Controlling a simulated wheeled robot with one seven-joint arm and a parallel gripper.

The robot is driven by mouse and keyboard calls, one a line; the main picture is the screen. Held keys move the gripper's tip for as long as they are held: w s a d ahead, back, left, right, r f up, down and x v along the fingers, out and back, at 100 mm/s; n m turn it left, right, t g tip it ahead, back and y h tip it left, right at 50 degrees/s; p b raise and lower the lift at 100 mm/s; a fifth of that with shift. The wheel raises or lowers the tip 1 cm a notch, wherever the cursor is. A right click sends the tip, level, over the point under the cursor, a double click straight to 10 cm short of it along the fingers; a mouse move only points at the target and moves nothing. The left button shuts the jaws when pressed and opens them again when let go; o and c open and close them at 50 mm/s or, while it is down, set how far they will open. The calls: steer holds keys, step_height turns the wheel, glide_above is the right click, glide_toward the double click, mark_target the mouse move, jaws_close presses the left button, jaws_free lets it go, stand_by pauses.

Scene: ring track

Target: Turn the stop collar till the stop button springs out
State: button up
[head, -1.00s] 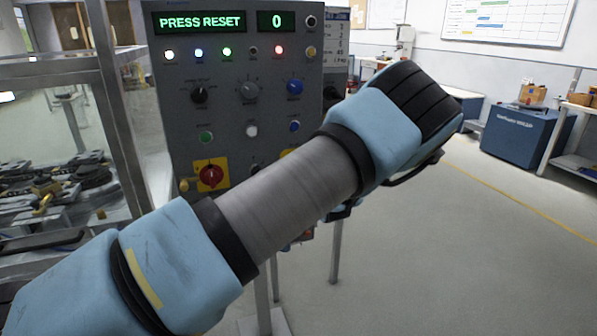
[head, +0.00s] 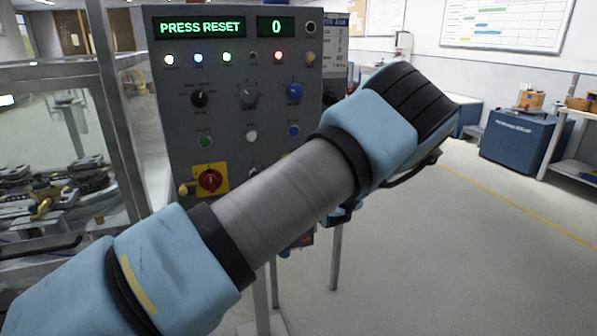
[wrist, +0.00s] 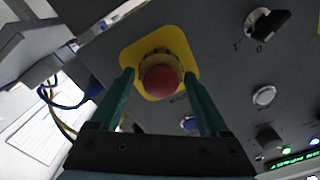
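In the wrist view, the red stop button (wrist: 159,80) is a round mushroom head. The stop collar (wrist: 157,58) is a yellowish ring behind it on a yellow plate (wrist: 186,52). My gripper (wrist: 158,75) is open, with one green finger on each side of the button and collar. Gaps show between the fingers and the button; I see no contact. In the head view my arm crosses in front of the panel and hides the stop button, the collar and the fingertips.
The grey control panel (head: 180,110) carries several knobs, lamps and small buttons. Its display (head: 200,27) reads PRESS RESET, and another (head: 276,27) reads 0. A red switch (head: 209,180) sits on a yellow plate at lower left. A metal frame (head: 110,100) stands left; open floor lies right.

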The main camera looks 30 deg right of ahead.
steer(key=shift+o, duration=1.1)
steer(key=shift+s, duration=0.1)
steer(key=s+a+b, duration=0.1)
steer(key=s+b, duration=0.2)
steer(key=s, duration=0.7)
steer(key=shift+s+a, duration=0.15)
steer(key=shift+s, duration=0.1)
